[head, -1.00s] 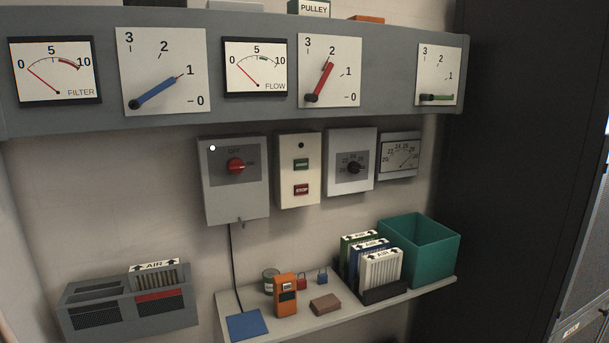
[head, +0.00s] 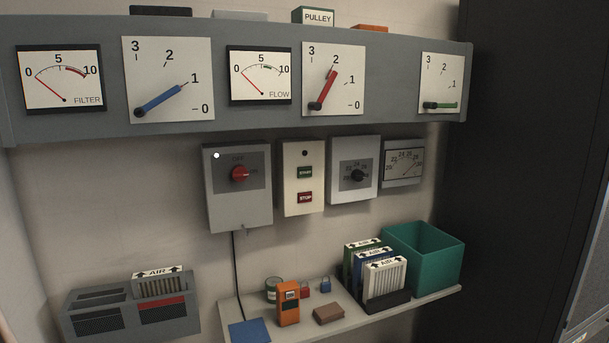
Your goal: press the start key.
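The start key (head: 305,172) is a small green key on a cream control box (head: 289,205) on the wall, in the middle of the head view. A red stop key (head: 305,197) sits below it, and a small dark round spot (head: 305,153) sits above it. Nothing covers the start key. Neither of my grippers shows in the head view.
Left of the box is a grey switch box (head: 226,208) with a red knob; right is a dial box (head: 341,194). A gauge panel (head: 225,115) juts above. Below, a shelf (head: 355,325) holds filters, a teal bin (head: 437,270) and small items.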

